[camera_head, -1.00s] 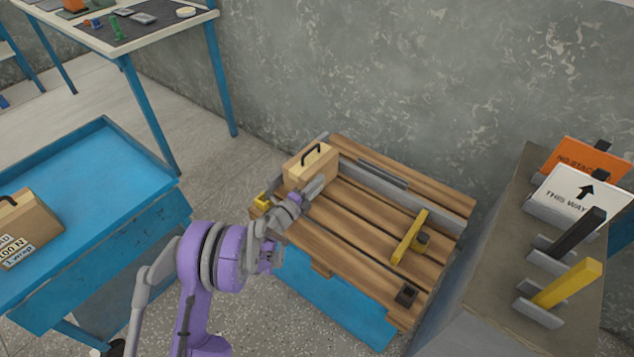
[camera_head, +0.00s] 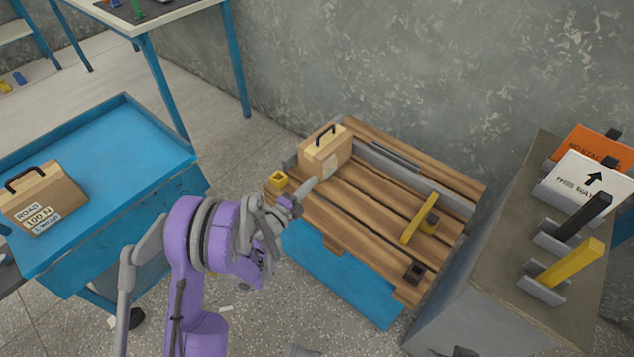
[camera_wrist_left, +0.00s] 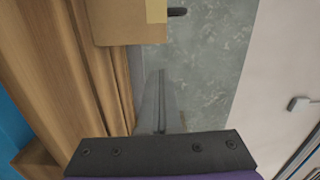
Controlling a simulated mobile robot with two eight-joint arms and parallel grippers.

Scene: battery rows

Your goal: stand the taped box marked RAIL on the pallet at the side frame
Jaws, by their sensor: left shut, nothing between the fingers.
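A tan box with a dark handle and tape (camera_head: 322,158) stands upright on the wooden pallet (camera_head: 350,208), at its far left by the grey side frame (camera_head: 385,170). Its marking cannot be read. In the left wrist view the box (camera_wrist_left: 125,22) shows at the top, with a strip of tape. My left gripper (camera_head: 308,187) is shut and empty, just in front of the box; its closed fingers (camera_wrist_left: 162,100) are apart from it in the wrist view. A second box marked ROAD (camera_head: 45,200) stands on the blue cart at the left. My right gripper is not in view.
A grey stand (camera_head: 490,270) with signs is at the right. The blue cart (camera_head: 110,140) is mostly clear.

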